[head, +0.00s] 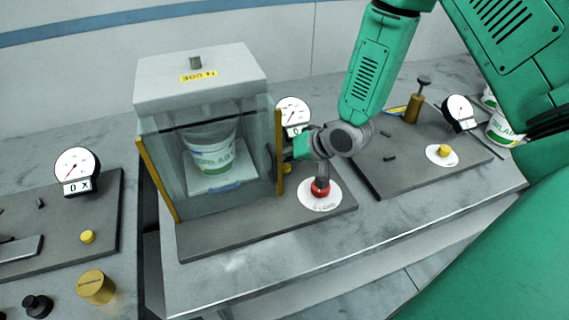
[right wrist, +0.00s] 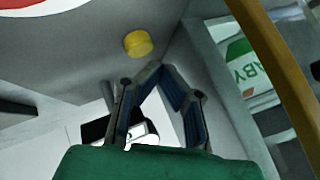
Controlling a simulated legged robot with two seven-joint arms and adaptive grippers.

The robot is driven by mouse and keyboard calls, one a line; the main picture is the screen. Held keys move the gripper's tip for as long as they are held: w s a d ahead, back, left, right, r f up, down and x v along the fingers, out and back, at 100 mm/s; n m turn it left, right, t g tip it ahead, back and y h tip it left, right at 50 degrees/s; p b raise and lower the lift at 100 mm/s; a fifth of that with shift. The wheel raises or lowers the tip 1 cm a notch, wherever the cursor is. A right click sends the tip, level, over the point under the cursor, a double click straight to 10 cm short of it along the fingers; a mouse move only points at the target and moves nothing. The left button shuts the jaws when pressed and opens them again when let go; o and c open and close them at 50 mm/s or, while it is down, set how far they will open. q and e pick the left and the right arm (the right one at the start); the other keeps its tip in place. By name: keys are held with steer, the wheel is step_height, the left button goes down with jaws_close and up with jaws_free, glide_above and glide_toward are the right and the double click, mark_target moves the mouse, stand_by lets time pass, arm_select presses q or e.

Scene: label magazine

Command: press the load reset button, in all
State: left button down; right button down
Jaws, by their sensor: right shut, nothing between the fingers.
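My right gripper (head: 284,158) is shut and empty beside the right wall of the clear cabinet (head: 152,170), under the middle gauge (head: 292,112). A yellow button (head: 288,168) is partly hidden close to it. In the right wrist view the closed fingertips (right wrist: 158,72) lie just below the yellow button (right wrist: 138,43); contact cannot be told. A red button (head: 320,190) sits on a white disc in front of my wrist, and its lettering is too small to read surely. My left gripper is out of view.
The cabinet holds a white tub (head: 210,152) and has yellow posts (head: 279,150) at its edges. At left, another gauge (head: 77,168) stands behind a yellow button (head: 87,237). At right, a yellow button (head: 444,151) sits on a white disc. The front table edge is clear.

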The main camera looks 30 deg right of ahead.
mark_target(288, 166)
steer(key=shift+d, duration=0.25)
steer(key=shift+d+r+p, duration=0.25)
steer(key=shift+r+p, duration=0.15)
steer(key=shift+p, duration=0.15)
step_height(288, 166, up, 4)
steer(key=p, duration=0.3)
steer(key=shift+a+f, duration=0.15)
steer(key=shift+a+r, duration=0.1)
steer(key=shift+r, duration=0.1)
steer(key=shift+d+f, duration=0.1)
steer(key=shift+d, duration=0.15)
steer(key=shift+a, duration=0.15)
